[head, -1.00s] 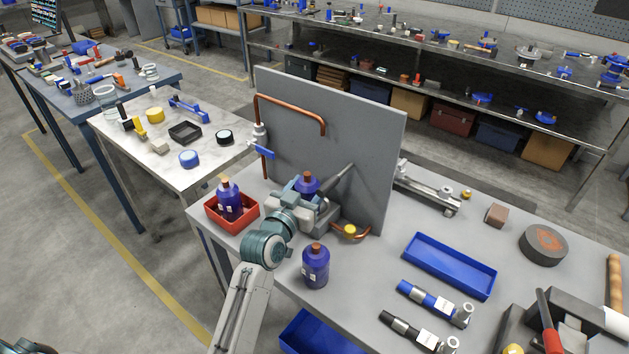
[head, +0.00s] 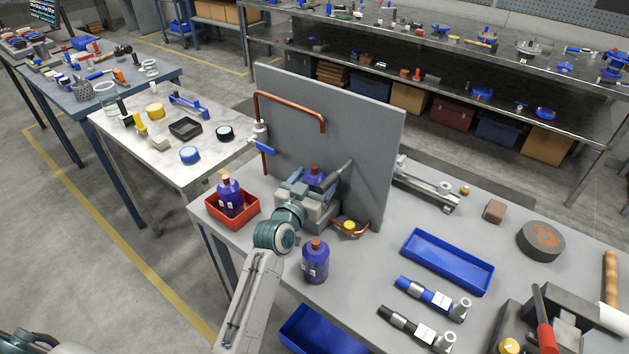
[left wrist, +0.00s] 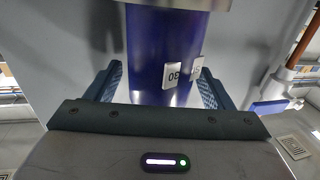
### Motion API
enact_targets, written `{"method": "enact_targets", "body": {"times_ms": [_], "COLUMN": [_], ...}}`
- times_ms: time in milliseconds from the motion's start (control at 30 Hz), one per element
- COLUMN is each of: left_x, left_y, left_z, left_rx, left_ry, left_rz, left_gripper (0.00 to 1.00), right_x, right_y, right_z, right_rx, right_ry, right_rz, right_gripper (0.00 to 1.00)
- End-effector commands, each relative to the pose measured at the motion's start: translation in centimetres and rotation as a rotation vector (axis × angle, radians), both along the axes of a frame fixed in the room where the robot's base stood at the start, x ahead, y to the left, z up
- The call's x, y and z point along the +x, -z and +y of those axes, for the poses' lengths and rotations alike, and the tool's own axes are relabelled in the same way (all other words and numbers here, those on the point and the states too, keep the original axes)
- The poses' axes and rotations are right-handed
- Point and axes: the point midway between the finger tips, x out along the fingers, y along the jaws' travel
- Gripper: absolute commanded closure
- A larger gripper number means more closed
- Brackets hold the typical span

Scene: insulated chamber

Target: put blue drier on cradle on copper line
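A blue drier (head: 315,176) with a copper-coloured top is between the fingers of my left gripper (head: 307,190), upright in front of the grey panel. In the left wrist view the blue drier (left wrist: 165,50) fills the space between the fingers (left wrist: 163,88), its white labels facing me. Similar blue bottles stand in a red tray (head: 248,213) and on the bench (head: 315,262). My right gripper is not in view.
The upright grey panel (head: 365,125) carries a copper pipe (head: 290,97) and a blue-handled valve (head: 262,146). A blue tray (head: 447,262), a blue labelled fitting (head: 425,297) and a black one (head: 410,326) lie right. Bare bench lies between the standing bottle and these.

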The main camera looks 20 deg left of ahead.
Motion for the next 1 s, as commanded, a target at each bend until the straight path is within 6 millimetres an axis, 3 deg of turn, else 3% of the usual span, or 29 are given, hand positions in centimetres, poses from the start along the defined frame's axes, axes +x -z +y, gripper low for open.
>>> {"method": "enact_targets", "body": {"times_ms": [267, 700, 1000], "left_x": [-0.3, -9.0, -11.8], "left_y": [-0.2, 0.0, -0.3], "left_z": [0.1, 1.4, 1.8], "left_rx": [0.000, 0.002, 0.001], "left_ry": [0.000, 0.000, 0.000], "left_rz": [0.001, 0.001, 0.000], "left_gripper": [0.25, 0.25, 0.25], "right_x": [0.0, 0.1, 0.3], "right_y": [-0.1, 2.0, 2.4], "right_z": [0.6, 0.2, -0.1], "right_rx": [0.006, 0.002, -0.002], "right_ry": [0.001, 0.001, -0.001], "right_rz": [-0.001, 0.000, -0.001], "right_gripper": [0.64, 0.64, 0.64]}}
